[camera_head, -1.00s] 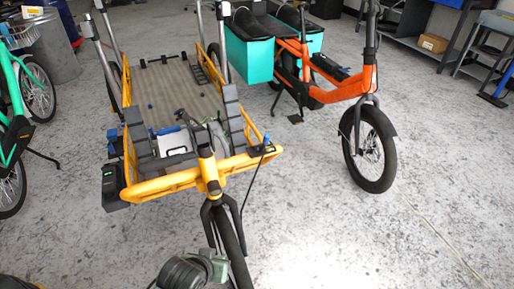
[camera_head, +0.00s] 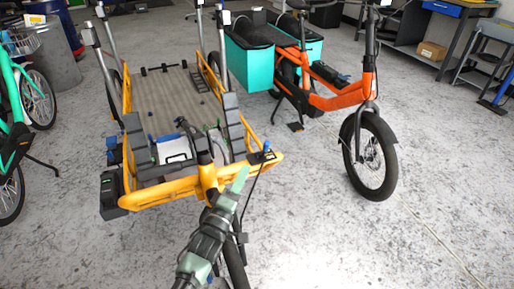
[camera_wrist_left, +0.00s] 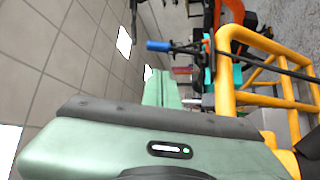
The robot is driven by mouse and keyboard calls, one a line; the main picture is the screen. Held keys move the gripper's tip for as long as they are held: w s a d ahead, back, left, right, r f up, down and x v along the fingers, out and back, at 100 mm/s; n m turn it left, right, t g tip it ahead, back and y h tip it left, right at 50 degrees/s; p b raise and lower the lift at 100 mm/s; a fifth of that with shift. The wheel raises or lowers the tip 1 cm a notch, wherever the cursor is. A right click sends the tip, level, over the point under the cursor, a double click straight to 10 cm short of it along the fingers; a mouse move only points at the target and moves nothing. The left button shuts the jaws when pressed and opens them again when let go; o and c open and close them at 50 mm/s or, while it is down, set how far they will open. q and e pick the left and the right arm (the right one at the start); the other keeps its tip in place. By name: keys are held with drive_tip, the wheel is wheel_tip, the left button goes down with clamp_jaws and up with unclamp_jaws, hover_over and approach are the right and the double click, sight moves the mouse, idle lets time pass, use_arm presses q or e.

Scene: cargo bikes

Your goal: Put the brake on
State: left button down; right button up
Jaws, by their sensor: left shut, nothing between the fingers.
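The yellow cargo bike (camera_head: 160,188) stands with its front toward me. A small blue-tipped lever (camera_head: 266,147) sits at the right front corner of its yellow frame; it looks like the brake lever. In the left wrist view a blue-tipped black lever (camera_wrist_left: 158,46) shows just beyond the fingers. My left gripper (camera_head: 240,179), with pale green fingers, is shut and empty. It is in front of the bike's front post, a little below and left of the lever in the picture, seemingly apart from it. The fingers also show in the left wrist view (camera_wrist_left: 163,88). My right gripper is not in view.
An orange cargo bike (camera_head: 335,98) with teal boxes (camera_head: 250,62) stands to the right. A green bike (camera_head: 15,130) stands at the left edge. A workbench (camera_head: 440,40) is at the back right. The concrete floor at the right front is clear.

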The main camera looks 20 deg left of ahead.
use_arm(q)
drive_tip(key=shift+r, duration=0.15)
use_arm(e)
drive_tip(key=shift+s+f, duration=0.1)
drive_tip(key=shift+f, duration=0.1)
use_arm(q)
drive_tip(key=b+x, duration=0.1)
drive_tip(key=x, duration=0.9)
drive_tip(key=shift+r, duration=0.15)
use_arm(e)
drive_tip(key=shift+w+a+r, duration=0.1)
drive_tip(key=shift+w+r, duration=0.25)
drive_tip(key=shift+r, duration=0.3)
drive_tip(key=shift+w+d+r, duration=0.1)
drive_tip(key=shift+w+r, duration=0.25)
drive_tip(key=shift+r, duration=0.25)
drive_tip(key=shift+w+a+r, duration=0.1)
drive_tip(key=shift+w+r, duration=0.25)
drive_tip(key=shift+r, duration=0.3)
use_arm(q)
drive_tip(key=shift+d+b, duration=0.15)
drive_tip(key=shift+b, duration=0.2)
